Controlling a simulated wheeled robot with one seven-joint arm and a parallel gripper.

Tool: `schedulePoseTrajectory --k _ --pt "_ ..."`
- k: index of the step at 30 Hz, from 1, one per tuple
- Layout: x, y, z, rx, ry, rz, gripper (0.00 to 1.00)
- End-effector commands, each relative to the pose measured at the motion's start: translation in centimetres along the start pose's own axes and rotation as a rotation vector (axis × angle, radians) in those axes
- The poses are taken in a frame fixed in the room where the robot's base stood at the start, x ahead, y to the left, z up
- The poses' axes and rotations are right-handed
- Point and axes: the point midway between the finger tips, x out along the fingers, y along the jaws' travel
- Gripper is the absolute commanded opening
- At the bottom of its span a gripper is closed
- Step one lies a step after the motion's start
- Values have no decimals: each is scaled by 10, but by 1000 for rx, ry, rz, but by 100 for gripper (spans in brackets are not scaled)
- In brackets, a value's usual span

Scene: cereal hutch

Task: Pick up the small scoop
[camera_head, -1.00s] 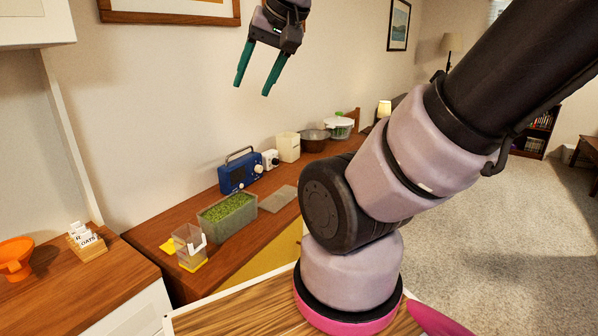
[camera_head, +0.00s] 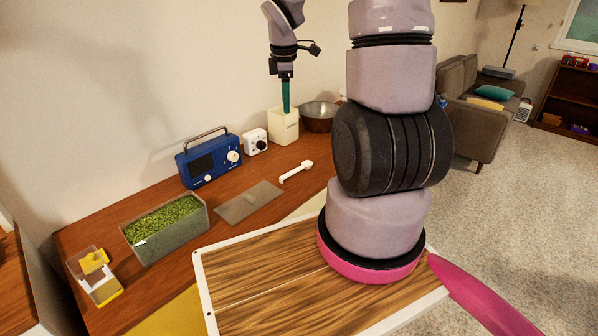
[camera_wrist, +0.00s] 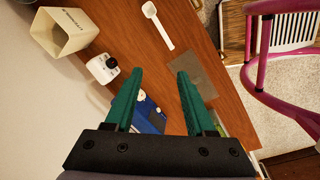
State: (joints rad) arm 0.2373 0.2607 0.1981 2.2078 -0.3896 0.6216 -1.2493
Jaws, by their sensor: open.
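A small white scoop (camera_head: 296,172) lies on the wooden counter, right of a flat grey mat. In the wrist view the scoop (camera_wrist: 158,25) is near the top centre, bowl toward the upper left, beyond my fingertips. My gripper (camera_head: 286,110) points down above the back of the counter, in front of the cream container as seen from the head. Only one teal finger shows clearly there. In the wrist view my gripper (camera_wrist: 160,74) shows both teal fingers spread and empty, apart from the scoop.
The cream open container (camera_head: 284,127) and white camera-like box (camera_head: 255,142) stand along the wall, beside a blue radio (camera_head: 209,160). A metal bowl (camera_head: 319,117) is behind. A planter of greens (camera_head: 166,228) and a clear yellow-based box (camera_head: 95,276) are left. The grey mat (camera_head: 248,202) lies flat.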

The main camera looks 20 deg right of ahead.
Motion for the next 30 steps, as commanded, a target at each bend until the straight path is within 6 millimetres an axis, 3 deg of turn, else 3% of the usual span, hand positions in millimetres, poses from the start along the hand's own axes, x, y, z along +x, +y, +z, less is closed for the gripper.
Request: schedulePoseTrajectory --k 1,3,9,14,21,30 --pt "28 2 0 -97 -2 -37 55" --pt "61 5 0 -241 5 -70 55" --pt "131 3 -2 -543 48 -134 55" --pt "157 0 -4 -651 72 -152 55" --pt "194 -7 -5 -669 75 -156 55" --pt "221 -12 -5 -666 75 -155 55"
